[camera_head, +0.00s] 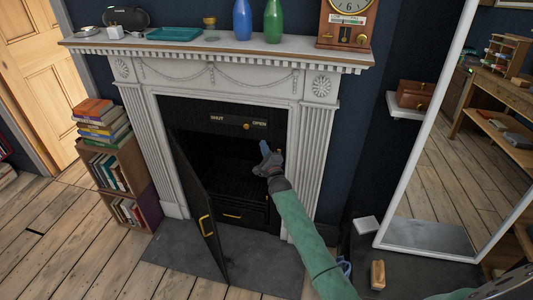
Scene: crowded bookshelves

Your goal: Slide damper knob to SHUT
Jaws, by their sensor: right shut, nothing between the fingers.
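The damper knob (246,126) is a small brass knob on a dark plate at the top of the fireplace opening. The plate (229,122) reads SHUT at its left end and OPEN at its right end. The knob sits right of the plate's middle, just beside the word OPEN. My right gripper (265,148) is shut and empty, pointing up in front of the right side of the opening. It is below and to the right of the knob and appears apart from it. My left gripper is not in view.
The black fireplace door (197,190) stands open toward me on the left. The white mantel (215,46) above carries bottles (242,20), a teal tray (174,34) and a clock (345,22). A tall mirror (430,140) leans at the right. Books (100,118) are stacked at the left.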

